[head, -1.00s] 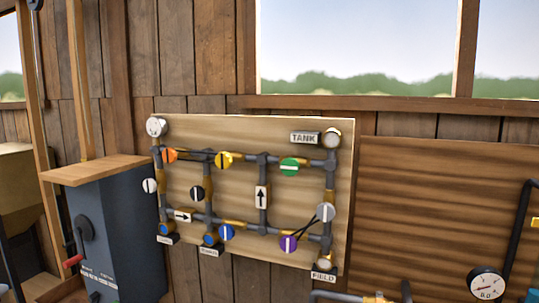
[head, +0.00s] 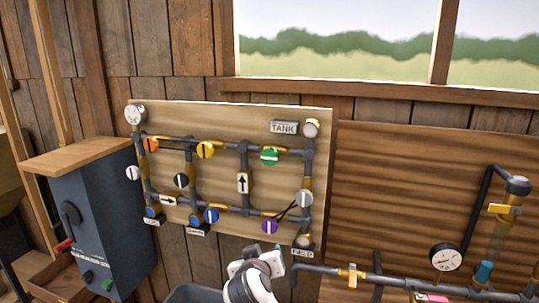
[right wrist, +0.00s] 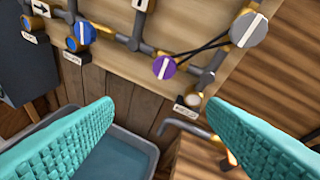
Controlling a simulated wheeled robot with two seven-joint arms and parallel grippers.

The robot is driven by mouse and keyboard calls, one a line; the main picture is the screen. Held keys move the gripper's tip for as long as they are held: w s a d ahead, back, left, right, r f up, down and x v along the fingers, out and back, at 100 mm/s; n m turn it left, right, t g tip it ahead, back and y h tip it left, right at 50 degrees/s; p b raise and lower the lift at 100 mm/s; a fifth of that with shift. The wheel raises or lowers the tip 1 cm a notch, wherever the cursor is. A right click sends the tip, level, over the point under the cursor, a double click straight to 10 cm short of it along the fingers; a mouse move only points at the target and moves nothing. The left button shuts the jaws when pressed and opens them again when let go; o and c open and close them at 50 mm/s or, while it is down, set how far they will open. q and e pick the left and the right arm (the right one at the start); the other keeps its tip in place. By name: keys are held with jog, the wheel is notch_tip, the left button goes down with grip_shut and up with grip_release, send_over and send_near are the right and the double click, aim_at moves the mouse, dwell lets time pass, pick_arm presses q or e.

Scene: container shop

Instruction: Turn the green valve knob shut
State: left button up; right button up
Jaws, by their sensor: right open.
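The green valve knob (head: 269,156) sits on the upper pipe of the wooden valve board (head: 225,120), below the TANK label (head: 284,127). Its white stripe lies about level, along the pipe. My right gripper (head: 262,252) is below the board's lower edge in the head view, well under the green knob. In the right wrist view its two teal fingers (right wrist: 160,135) are wide apart with nothing between them. That view shows a purple knob (right wrist: 164,67), a blue knob (right wrist: 86,32) and a grey knob (right wrist: 249,29), but not the green one. My left gripper is not in view.
Orange (head: 151,144), yellow (head: 205,150) and black (head: 181,180) knobs share the board. Thin dark rods join the grey and purple knobs. A grey bin (right wrist: 120,155) stands below. Pipes with a gauge (head: 445,257) are at right, a dark cabinet (head: 105,215) at left.

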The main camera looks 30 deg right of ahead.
aim_at(269, 158)
jog(key=w+d+r+m+t+h, duration=0.1)
jog(key=w+r+m+h, duration=0.15)
jog(key=r, duration=0.65)
jog(key=w+d+r+m+h, duration=0.1)
jog(key=w+r+h, duration=0.25)
jog(key=r, duration=0.55)
jog(key=shift+y, duration=0.4)
jog(key=p+x, duration=0.3)
jog(key=x, duration=0.2)
jog(key=p+x, duration=0.3)
jog(key=x, duration=0.3)
jog(key=shift+w+d+r, duration=0.1)
jog(key=shift+d+r, duration=0.05)
jog(key=shift+r, duration=0.1)
jog(key=shift+w+d+f+p, duration=0.15)
jog(key=shift+w+d+p, duration=0.25)
